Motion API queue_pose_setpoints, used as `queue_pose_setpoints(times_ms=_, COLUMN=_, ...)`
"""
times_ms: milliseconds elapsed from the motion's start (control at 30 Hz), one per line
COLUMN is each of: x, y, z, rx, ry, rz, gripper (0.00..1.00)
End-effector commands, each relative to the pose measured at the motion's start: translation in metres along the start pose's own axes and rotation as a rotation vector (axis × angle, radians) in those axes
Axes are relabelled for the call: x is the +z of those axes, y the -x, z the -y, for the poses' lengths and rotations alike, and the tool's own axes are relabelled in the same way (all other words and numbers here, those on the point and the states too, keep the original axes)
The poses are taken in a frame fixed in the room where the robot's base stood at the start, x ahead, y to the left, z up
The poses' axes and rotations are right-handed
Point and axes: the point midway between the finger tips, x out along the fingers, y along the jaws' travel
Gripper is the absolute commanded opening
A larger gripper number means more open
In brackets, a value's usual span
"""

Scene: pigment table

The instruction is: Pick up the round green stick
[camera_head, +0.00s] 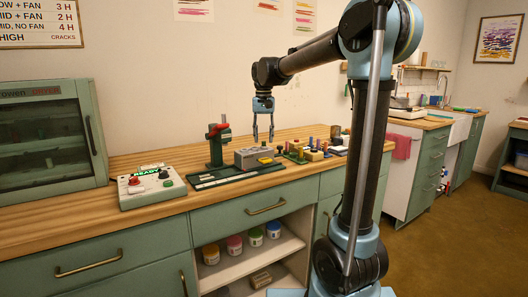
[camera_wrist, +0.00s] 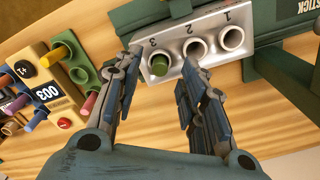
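In the wrist view, a round green stick (camera_wrist: 160,66) sits in the hole marked 3 of a pale grey block (camera_wrist: 215,58), with only its end showing. The holes marked 2 and 1 look empty. My gripper (camera_wrist: 160,74) is open, its two fingers on either side of the green stick in this view, with nothing between them that I can see held. In the head view, my gripper (camera_head: 263,138) hangs pointing down above the bench, near a grey box (camera_head: 252,156). The green stick cannot be made out there.
A green holder (camera_wrist: 85,63) and a tan block marked 003 (camera_wrist: 48,93) with coloured sticks lie left of my gripper. A green press (camera_head: 217,150) with a red handle and a control box (camera_head: 150,187) stand left on the bench. The front strip of wood is clear.

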Motion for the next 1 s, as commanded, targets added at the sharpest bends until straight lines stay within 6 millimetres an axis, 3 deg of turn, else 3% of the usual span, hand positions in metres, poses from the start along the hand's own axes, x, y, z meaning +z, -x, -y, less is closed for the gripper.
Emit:
queue_pose_setpoints(times_ms=133, x=-0.0003, y=-0.0129, z=-0.0003, rx=0.0, ry=0.0, rz=0.0, gripper=0.38)
queue_pose_setpoints(times_ms=400, x=-0.0003, y=-0.0152, z=-0.0005, rx=0.0, ry=-0.001, rz=0.0, gripper=0.38)
queue_pose_setpoints(times_ms=600, x=-0.0003, y=-0.0151, z=-0.0005, rx=0.0, ry=-0.001, rz=0.0, gripper=0.0)
queue_pose_setpoints(times_ms=1000, x=-0.0002, y=-0.0128, z=-0.0006, rx=0.0, ry=-0.001, rz=0.0, gripper=0.0)
